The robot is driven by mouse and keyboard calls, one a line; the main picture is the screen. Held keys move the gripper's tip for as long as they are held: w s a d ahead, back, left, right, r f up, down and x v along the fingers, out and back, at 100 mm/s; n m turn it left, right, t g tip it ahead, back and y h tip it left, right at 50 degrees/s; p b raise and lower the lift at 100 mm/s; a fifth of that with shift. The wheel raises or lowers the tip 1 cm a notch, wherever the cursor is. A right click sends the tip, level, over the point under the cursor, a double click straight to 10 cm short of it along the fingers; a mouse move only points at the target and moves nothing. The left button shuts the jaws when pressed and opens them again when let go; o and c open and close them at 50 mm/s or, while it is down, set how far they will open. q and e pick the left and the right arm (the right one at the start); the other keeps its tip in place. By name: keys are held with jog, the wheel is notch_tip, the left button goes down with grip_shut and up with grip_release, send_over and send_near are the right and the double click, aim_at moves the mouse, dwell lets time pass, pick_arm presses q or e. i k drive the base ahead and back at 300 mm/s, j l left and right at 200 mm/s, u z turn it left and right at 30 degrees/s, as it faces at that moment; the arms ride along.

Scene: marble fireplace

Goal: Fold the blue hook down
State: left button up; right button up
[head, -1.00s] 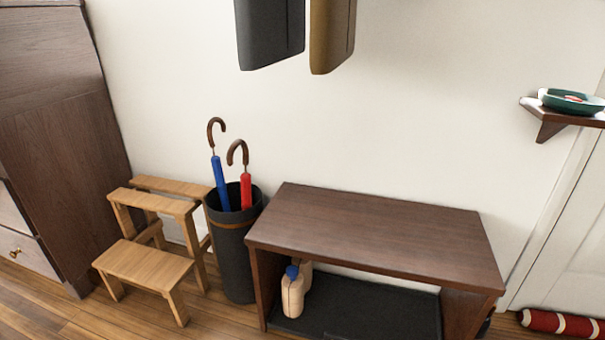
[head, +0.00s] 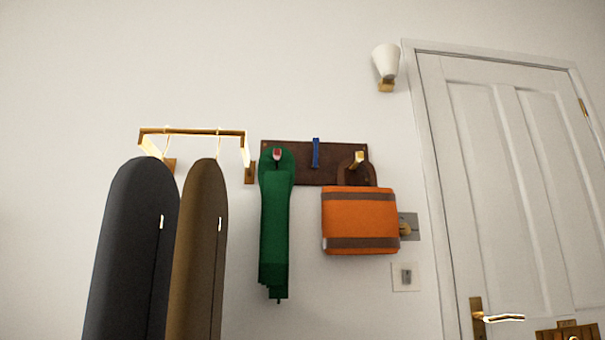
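The blue hook (head: 316,153) is a narrow upright bar at the middle of a dark brown wooden board (head: 298,173) on the wall. It stands upright against the board, its top just above the board's upper edge, and nothing hangs on it. To its left, a green scarf or umbrella-like item (head: 274,220) hangs from a hook with a red tip (head: 278,154). To its right, an orange bag (head: 360,220) with brown bands hangs from a brass hook (head: 357,158). Neither of my grippers is in view.
Two garment bags, dark grey (head: 130,250) and brown (head: 198,260), hang from a brass rail (head: 195,131) at the left. A white door (head: 510,180) stands at the right, with a wall lamp (head: 386,62) beside it. A switch plate (head: 406,277) is below the bag.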

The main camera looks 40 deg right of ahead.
aim_at(316, 141)
jog(key=l+z, duration=0.4)
jog(key=l, duration=1)
jog(key=k, duration=0.05)
